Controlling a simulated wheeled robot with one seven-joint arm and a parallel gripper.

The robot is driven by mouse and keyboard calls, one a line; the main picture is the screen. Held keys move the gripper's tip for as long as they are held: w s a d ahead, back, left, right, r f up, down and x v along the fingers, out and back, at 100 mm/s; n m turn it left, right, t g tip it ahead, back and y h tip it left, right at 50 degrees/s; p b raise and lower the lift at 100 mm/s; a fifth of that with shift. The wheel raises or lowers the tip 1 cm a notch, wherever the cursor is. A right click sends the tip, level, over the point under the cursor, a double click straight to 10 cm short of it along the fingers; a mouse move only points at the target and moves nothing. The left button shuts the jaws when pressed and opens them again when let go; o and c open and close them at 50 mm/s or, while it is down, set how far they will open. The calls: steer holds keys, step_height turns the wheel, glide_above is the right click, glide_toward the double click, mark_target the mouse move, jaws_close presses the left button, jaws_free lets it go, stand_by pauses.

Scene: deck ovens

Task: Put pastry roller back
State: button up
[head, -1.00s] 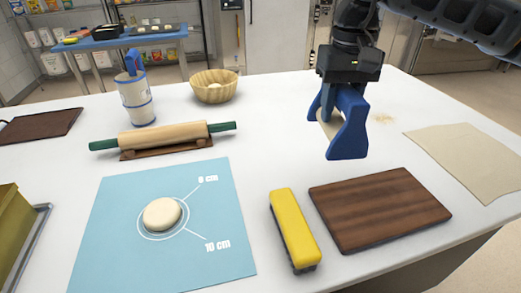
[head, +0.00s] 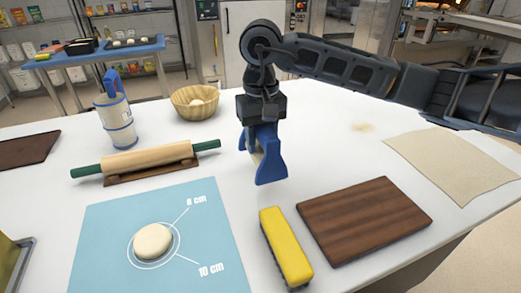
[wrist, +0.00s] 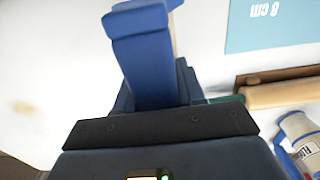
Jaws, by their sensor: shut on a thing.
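My gripper (head: 264,168) has blue fingers and is shut on a pale, cream-coloured thing (head: 257,155). I take this to be the pastry roller, but the fingers hide most of it. It hangs over the bare white counter, above and behind the yellow brush. In the wrist view a blue finger (wrist: 145,50) covers most of the held thing, and only a pale edge (wrist: 177,35) shows. A rolling pin (head: 146,159) with green handles lies on a brown wooden rest (head: 150,178), left of my gripper and apart from it.
A blue mat (head: 105,250) with a dough ball (head: 153,241) lies in front. A yellow brush (head: 285,247), a brown board (head: 365,218) and a flat pale sheet (head: 450,165) lie to the right. A basket (head: 196,102) and a white-blue canister (head: 116,122) stand behind. Counter around my gripper is clear.

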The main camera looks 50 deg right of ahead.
steer(key=shift+w+f+p, duration=0.1)
steer(key=shift+f+p, duration=0.4)
steer(key=shift+f, duration=1.6)
steer(key=shift+f, duration=0.15)
steer(key=o, duration=1.2)
steer(key=shift+c, duration=0.2)
steer(key=shift+r, duration=0.25)
step_height(320, 180, up, 12)
steer(key=shift+f+b, duration=0.1)
steer(key=shift+b, duration=0.95)
